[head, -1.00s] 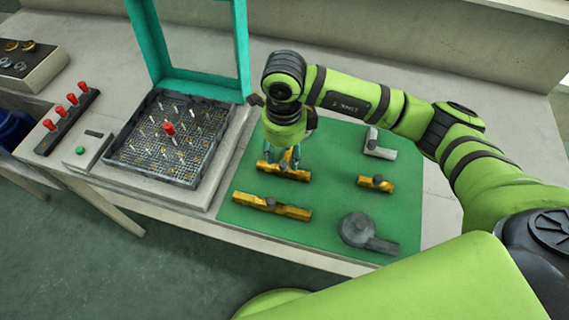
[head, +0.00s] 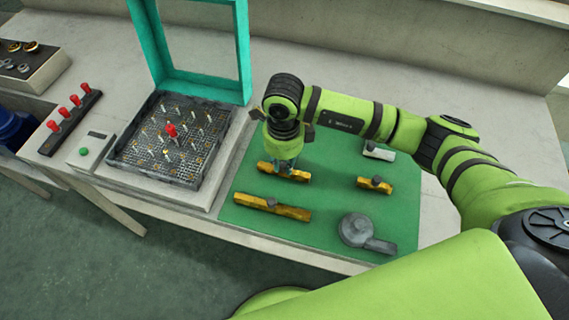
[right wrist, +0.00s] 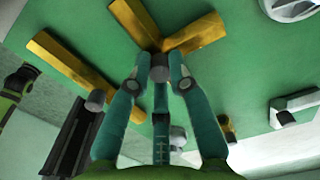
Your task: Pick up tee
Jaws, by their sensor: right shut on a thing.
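The tee is a brass-yellow fitting (head: 270,167) on the green mat, in the middle left of the head view. In the right wrist view the brass tee (right wrist: 195,33) shows arms meeting close to the fingertips. My right gripper (head: 288,166) points down over it and is shut on it; the fingers also show in the right wrist view (right wrist: 158,65). The fingers hide part of the tee, which seems to be at mat level. My left gripper is not in view.
On the mat (head: 330,190) are a longer brass piece (head: 290,211), a short brass piece (head: 363,183), a round grey part with a handle (head: 355,230) and a partly covered grey fitting (head: 376,152). A grid tray (head: 150,172) with pegs stands left, before a teal frame (head: 242,50).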

